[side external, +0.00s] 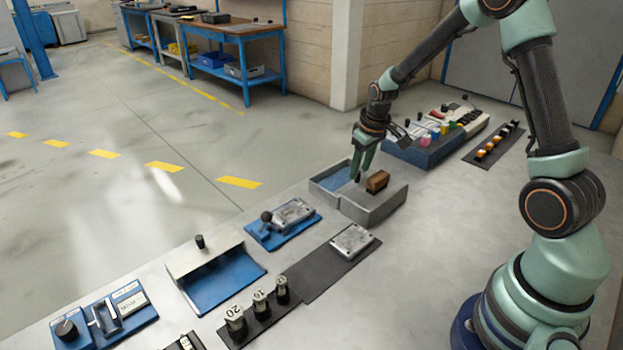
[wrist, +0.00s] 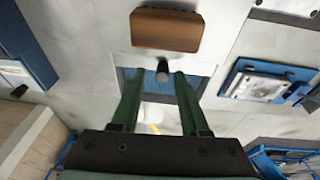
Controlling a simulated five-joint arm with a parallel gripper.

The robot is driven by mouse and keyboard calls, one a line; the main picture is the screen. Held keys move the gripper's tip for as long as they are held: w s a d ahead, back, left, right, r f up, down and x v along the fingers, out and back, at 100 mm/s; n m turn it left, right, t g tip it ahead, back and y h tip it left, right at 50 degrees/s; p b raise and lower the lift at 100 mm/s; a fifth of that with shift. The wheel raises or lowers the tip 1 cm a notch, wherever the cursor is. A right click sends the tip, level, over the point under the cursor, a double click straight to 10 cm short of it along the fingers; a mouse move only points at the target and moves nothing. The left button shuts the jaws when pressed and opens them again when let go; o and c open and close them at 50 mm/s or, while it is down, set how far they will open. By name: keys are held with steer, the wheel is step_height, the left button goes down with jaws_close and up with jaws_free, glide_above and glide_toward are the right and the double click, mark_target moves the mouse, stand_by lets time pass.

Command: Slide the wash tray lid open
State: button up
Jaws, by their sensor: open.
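The wash tray appears to be the grey open-topped box (side external: 375,212) with a blue inside, in the middle of the side view. A grey panel that looks like its lid (wrist: 122,52) covers part of it; blue inside shows beside it. A dark round knob (wrist: 162,70) stands at the panel's edge. A brown block (side external: 377,181) lies on the panel; it also shows in the wrist view (wrist: 166,29). My gripper (side external: 362,178) is open and points down over the tray. In the wrist view its green fingers (wrist: 155,76) lie either side of the knob; I cannot tell whether they touch it.
A blue tray (side external: 225,283) with a pale panel and black knob stands at front left. A blue base with a metal plate (side external: 292,213) is close left of the box. A blue rack of coloured items (side external: 433,140) stands behind right.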

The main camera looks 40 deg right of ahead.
mark_target(360, 174)
steer(key=shift+w+d+v, duration=0.1)
steer(key=shift+w+v, duration=0.15)
steer(key=shift+v, duration=0.75)
steer(key=shift+w+d+v, duration=0.1)
steer(key=shift+w+v, duration=0.1)
steer(key=shift+v, duration=0.85)
steer(key=shift+w+v, duration=0.25)
steer(key=shift+v, duration=0.75)
steer(key=shift+r, duration=0.2)
steer(key=shift+a+r, duration=0.1)
steer(key=s+a+r+t, duration=0.3)
steer(key=s+a+r, duration=0.8)
steer(key=s+a, duration=0.3)
steer(key=shift+s+r+y, duration=0.35)
steer(key=shift+s+y, duration=0.05)
steer(key=shift+s, duration=0.45)
steer(key=shift+o, duration=0.3)
steer(key=o, duration=0.4)
